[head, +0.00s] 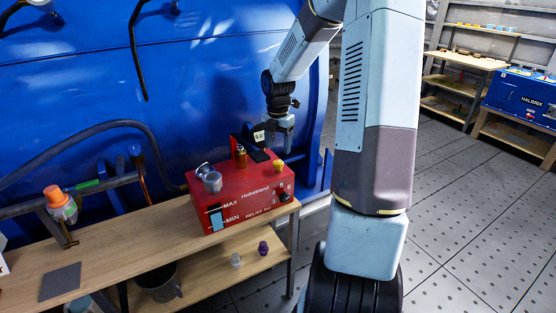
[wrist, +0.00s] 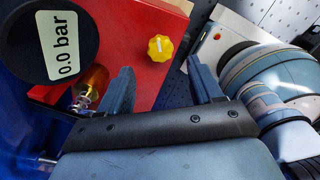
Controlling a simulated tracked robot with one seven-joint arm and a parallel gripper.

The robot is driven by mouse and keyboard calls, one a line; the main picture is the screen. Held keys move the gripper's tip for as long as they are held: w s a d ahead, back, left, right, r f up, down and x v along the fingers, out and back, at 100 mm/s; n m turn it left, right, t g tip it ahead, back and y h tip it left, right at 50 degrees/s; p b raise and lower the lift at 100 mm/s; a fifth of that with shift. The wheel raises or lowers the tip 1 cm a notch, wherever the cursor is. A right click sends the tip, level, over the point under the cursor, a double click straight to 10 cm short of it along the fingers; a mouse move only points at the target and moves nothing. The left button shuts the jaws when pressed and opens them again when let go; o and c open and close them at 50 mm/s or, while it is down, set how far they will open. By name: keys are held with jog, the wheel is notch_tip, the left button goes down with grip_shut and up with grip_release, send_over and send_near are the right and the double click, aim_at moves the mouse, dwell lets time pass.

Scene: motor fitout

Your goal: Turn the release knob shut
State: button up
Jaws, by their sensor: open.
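A red pump box (head: 240,190) marked MAX, MIN and RELIEF stands on the wooden bench. A small yellow lobed knob with a white mark, seemingly the release knob (head: 278,165), sits on its top at the right. In the wrist view the yellow knob (wrist: 160,48) shows beyond and between the fingertips, unobstructed. A black knob (head: 284,197) is on the box's front, by the RELIEF label. My gripper (head: 281,146) is open and empty above the yellow knob, apart from it. Its two fingers (wrist: 160,78) also show in the wrist view.
A gauge (wrist: 62,45) reading 0.0 bar and an amber fitting (wrist: 92,82) lie left of the fingers. A metal cap (head: 211,181) is on the box's left. The blue machine wall (head: 210,80) rises behind. A lower shelf (head: 215,278) holds a purple part (head: 263,248) and a bucket.

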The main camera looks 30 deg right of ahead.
aim_at(278, 162)
jog(key=shift+f, duration=3.2)
jog(key=c, duration=1.1)
